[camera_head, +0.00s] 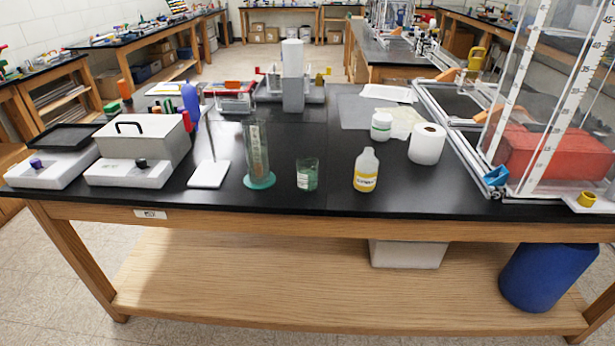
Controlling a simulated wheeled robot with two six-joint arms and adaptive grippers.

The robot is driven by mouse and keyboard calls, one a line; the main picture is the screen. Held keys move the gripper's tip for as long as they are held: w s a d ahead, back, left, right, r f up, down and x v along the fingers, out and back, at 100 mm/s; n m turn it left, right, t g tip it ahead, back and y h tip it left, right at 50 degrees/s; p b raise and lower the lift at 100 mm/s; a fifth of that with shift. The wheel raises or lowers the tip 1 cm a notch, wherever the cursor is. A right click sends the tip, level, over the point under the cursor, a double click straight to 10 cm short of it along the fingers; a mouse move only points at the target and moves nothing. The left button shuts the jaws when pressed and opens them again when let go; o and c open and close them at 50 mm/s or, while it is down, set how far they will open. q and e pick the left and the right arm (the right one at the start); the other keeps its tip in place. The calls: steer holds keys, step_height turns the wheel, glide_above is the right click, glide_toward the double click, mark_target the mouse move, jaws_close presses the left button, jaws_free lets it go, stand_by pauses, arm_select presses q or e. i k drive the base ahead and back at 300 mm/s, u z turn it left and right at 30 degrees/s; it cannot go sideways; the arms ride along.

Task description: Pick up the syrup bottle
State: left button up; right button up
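A small bottle (366,171) with a pale upper part, yellow contents and a white label stands upright near the front edge of the black table. It is the likeliest syrup bottle, but its label is too small to read. Nothing covers it. Neither of my grippers shows in the head view.
A green-tinted beaker (307,175) and a tall cylinder on a teal base (258,160) stand left of the bottle. A white jar (381,126) and a paper roll (427,144) stand behind it. A clear-walled frame (550,110) fills the right end. The tabletop (430,195) right of the bottle is clear.

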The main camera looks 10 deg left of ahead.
mark_target(366, 171)
steer(key=z, duration=0.4)
steer(key=k, duration=1)
steer(key=z, duration=1.45)
steer(key=i, duration=2.2)
steer(key=u, duration=0.55)
steer(key=i, duration=0.85)
steer(key=u, duration=1.5)
steer(key=i, duration=0.7)
steer(key=u, duration=0.65)
